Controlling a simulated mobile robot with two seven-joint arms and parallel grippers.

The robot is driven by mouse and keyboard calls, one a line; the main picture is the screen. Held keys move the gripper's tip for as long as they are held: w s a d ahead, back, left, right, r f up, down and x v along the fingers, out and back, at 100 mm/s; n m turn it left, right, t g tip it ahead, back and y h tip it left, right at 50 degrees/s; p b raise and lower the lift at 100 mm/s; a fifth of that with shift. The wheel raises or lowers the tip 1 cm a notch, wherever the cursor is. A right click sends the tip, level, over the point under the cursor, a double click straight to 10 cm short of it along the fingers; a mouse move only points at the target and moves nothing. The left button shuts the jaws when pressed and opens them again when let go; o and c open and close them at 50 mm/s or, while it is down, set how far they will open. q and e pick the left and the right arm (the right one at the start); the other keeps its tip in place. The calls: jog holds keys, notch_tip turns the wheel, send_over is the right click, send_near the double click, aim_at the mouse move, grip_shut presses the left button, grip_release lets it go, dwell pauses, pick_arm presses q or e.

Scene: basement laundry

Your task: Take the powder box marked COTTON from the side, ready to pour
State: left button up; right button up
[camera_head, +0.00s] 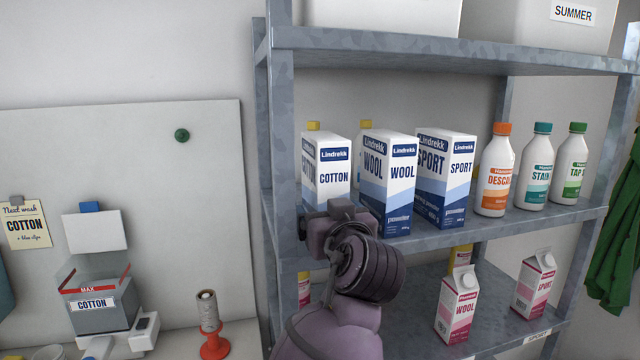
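The COTTON powder box (333,176), white and blue with a Lindrekk label, stands upright on the middle shelf (480,230), leftmost of three boxes. My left gripper (325,214) is in front of its lower part and hides its base. The fingers are mostly hidden by the hand and wrist. I cannot tell whether they are open or touch the box. My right gripper is not in view.
The WOOL box (402,180) and SPORT box (458,185) stand close to the right. Bottles, including DESCALER (495,175), follow. The shelf post (283,180) is just left. Pink cartons (458,305) stand below. A COTTON-labelled container (95,310) is at lower left.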

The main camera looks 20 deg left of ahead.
pick_arm(q)
jog(key=shift+s+d, duration=0.1)
jog(key=c, duration=1.4)
jog(key=shift+r, duration=0.1)
jog(key=shift+c, duration=0.2)
jog(key=shift+r, duration=0.15)
